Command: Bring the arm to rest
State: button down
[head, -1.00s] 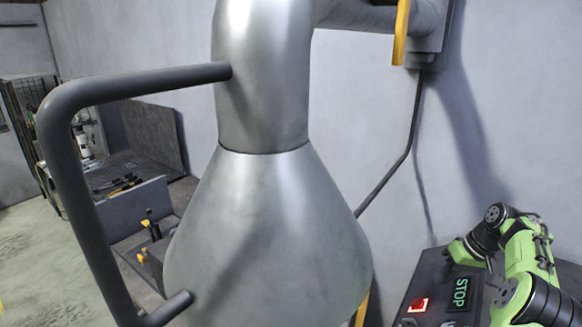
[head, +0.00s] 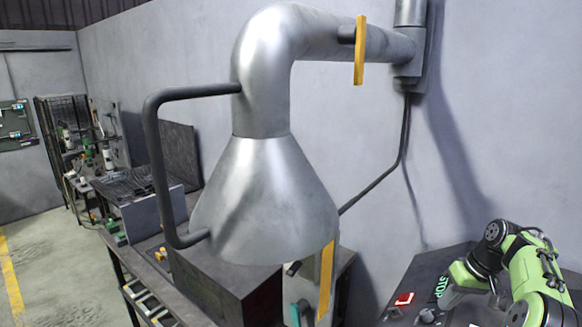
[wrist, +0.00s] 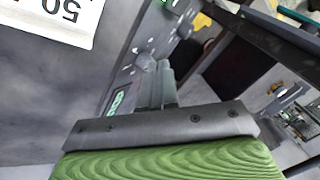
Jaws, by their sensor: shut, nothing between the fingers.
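My green arm (head: 535,262) is folded at the lower right of the head view, above a dark panel (head: 398,312) with a red button and a green STOP label. My gripper (wrist: 158,72) shows in the wrist view with its two grey fingers together and nothing between them. In the head view the fingers cannot be made out clearly. The wrist view also shows part of a white label (wrist: 60,18) with black print at the upper left.
A large metal extraction hood (head: 265,200) with a dark curved handle (head: 155,160) hangs ahead. A dark box stands under it on a workbench. Shelving (head: 65,130) stands at the back left. Open floor (head: 65,290) with a yellow line lies at the lower left.

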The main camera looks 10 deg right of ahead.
jog(key=a+r+n+h, duration=0.1)
jog(key=a+r, duration=0.2)
jog(key=a, duration=0.4)
jog(key=s+a+r+h+b, duration=0.1)
jog(key=a+r, duration=0.2)
jog(key=a, duration=0.4)
jog(key=a+r+n+h, duration=0.1)
jog(key=a+r, duration=0.2)
jog(key=a, duration=0.5)
jog(key=s+a+f+t+b, duration=0.1)
jog(key=s+a, duration=0.4)
jog(key=s, duration=0.5)
jog(key=s+a+f+t, duration=0.2)
jog(key=s+a, duration=0.4)
jog(key=s, duration=0.4)
jog(key=shift+a+f+b, duration=0.3)
jog(key=shift+f+b, duration=0.1)
jog(key=shift+f, duration=0.1)
